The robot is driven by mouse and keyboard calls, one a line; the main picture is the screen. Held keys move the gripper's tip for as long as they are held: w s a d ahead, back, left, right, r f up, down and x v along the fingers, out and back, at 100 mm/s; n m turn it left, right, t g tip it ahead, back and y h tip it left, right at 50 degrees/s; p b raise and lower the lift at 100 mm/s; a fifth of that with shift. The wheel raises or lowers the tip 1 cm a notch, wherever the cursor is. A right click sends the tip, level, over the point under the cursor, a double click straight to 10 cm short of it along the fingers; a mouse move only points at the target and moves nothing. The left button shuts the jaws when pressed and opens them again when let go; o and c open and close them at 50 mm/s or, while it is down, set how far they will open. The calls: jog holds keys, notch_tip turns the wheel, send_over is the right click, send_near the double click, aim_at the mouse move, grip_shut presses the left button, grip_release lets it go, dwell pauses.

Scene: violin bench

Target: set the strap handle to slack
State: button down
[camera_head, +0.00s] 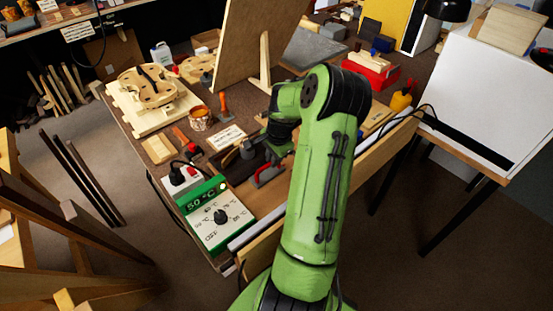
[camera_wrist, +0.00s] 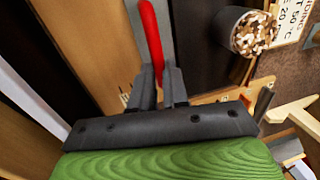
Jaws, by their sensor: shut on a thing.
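The strap handle appears to be the red lever (camera_wrist: 151,35), a narrow red bar in the wrist view. Its lower end lies between the two dark fingers of my gripper (camera_wrist: 160,84), which is shut on it. In the head view the red handle (camera_head: 268,174) shows low on the bench, left of my arm, beside a dark strip. My gripper (camera_head: 272,158) is beside it there, partly covered by my own arm. The strap itself and the slack mark cannot be made out.
A green-and-white control box (camera_head: 220,216) showing 50 °C stands left of my gripper. A violin body (camera_head: 148,88) lies farther back. A wooden panel (camera_head: 242,50) stands behind.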

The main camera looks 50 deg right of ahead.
jog(key=c, duration=1.1)
grip_release()
jog(key=shift+w, duration=0.35)
jog(key=shift+s, duration=0.1)
jog(key=s+r+p, duration=0.1)
jog(key=r, duration=0.4)
jog(key=s+r+p, duration=0.1)
jog(key=r+p, duration=0.1)
jog(key=r, duration=0.3)
jog(key=s+r+p, duration=0.1)
jog(key=r, duration=0.4)
jog(key=shift+a+r, duration=0.25)
jog(key=shift+a, duration=0.05)
